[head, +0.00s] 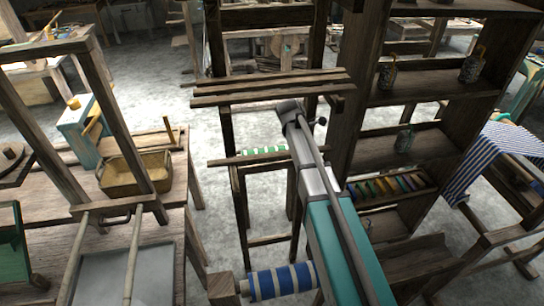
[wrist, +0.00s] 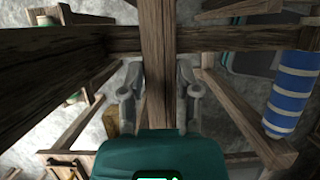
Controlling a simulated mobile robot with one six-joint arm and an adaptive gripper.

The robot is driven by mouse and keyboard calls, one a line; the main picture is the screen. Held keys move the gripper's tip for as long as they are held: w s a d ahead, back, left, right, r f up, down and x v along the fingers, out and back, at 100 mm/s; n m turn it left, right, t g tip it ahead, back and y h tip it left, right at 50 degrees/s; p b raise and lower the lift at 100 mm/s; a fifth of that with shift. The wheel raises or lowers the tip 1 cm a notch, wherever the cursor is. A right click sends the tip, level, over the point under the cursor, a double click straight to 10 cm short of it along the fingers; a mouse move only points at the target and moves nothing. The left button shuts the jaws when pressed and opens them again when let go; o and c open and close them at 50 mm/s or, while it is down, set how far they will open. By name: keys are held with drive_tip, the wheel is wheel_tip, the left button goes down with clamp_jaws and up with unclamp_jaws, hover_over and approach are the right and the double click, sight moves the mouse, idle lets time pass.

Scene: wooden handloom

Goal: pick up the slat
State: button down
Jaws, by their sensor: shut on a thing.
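The slat (wrist: 157,70) is a narrow brown wooden strip running up the wrist view, crossing over a long wooden rail (wrist: 230,39). My gripper (wrist: 158,88) has one grey finger on each side of the slat and is shut on it. In the head view, a thin slat (head: 240,160) lies crosswise on the loom frame, and its right part runs behind my arm. It looks like the held one. My fingers are hidden behind the arm there.
A blue striped roll (head: 283,281) is at the near end of the loom; it also shows in the wrist view (wrist: 290,95). Dark shelves (head: 435,90) stand close on the right. A workbench with a basket (head: 135,175) is on the left. Crossbars (head: 270,90) lie beyond the arm.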

drive_tip(key=shift+r, duration=0.15)
wheel_tip(320, 180, up, 4)
drive_tip(key=p, duration=0.3)
drive_tip(key=shift+f+p, duration=0.25)
drive_tip(key=shift+p, duration=0.15)
drive_tip(key=s+d, duration=0.1)
drive_tip(key=s, duration=0.8)
drive_tip(key=s+d, duration=0.2)
drive_tip(key=s, duration=0.6)
drive_tip(key=shift+s+d+f, duration=0.15)
drive_tip(key=shift+s+d, duration=0.1)
drive_tip(key=shift+s, duration=0.1)
drive_tip(key=shift+f, duration=0.1)
